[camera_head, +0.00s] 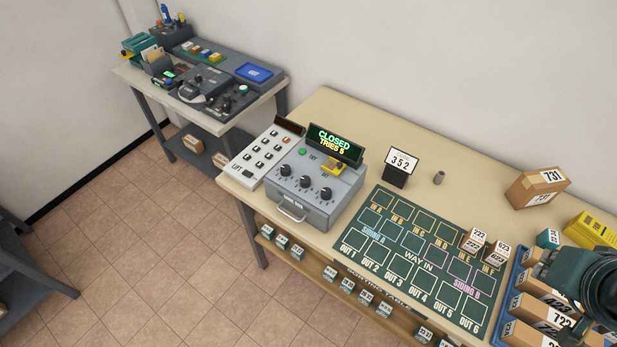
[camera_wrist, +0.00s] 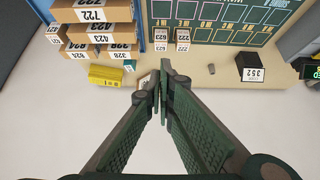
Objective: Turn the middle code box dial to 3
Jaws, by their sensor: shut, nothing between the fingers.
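The code box (camera_head: 315,187) is a grey box at the left part of the long table in the head view, with three black dials in a row. The middle dial (camera_head: 305,182) is small, and its setting is too small to read. The display (camera_head: 335,143) reads CLOSED and TRIES 5. A card (camera_head: 402,161) reading 352 stands to the right of the box; it also shows in the wrist view (camera_wrist: 253,74). My gripper (camera_wrist: 162,90) is shut and empty, far from the box. In the head view my arm is at the lower right edge.
A grey keypad unit (camera_head: 267,156) marked LIFT stands left of the code box. A green sorting mat (camera_head: 420,256) lies on the table (camera_head: 350,120), with small boxes (camera_head: 484,246) on its right. A blue tray (camera_head: 512,290) of parcels, a 731 parcel (camera_head: 536,187) and a yellow box (camera_head: 592,230) are at the right.

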